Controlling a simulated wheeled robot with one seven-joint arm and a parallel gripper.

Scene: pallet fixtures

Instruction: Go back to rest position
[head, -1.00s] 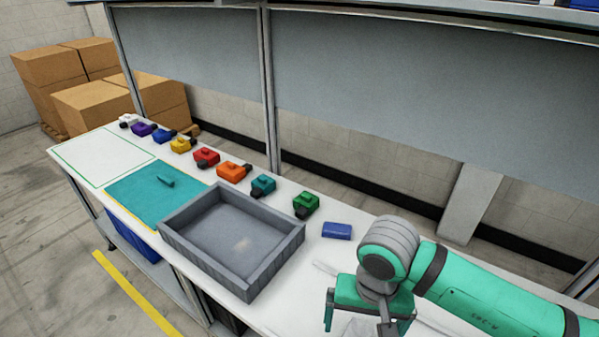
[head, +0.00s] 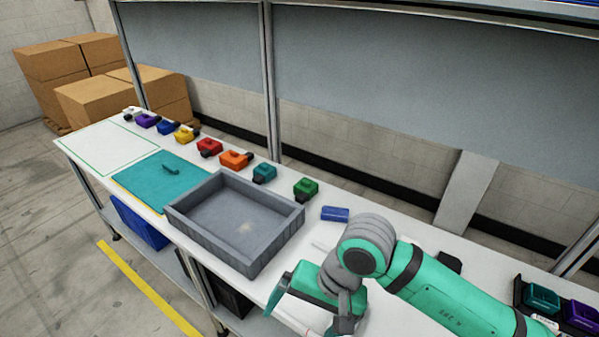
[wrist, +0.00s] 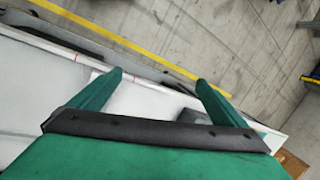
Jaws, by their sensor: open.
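My gripper (head: 312,302) is over the front edge of the white table, right of the grey tray, in the head view. In the wrist view my gripper (wrist: 160,85) has its two green fingers spread apart with nothing between them. The table edge and the floor show beyond the fingertips. My arm reaches in from the lower right of the head view.
An empty grey tray (head: 180,222) stands on the table (head: 352,262). A teal mat (head: 140,183) with a small teal piece lies left of it. Several coloured blocks line the back edge. A blue block (head: 335,214) lies behind my arm. Teal (head: 541,298) and purple (head: 581,314) pieces sit at the right.

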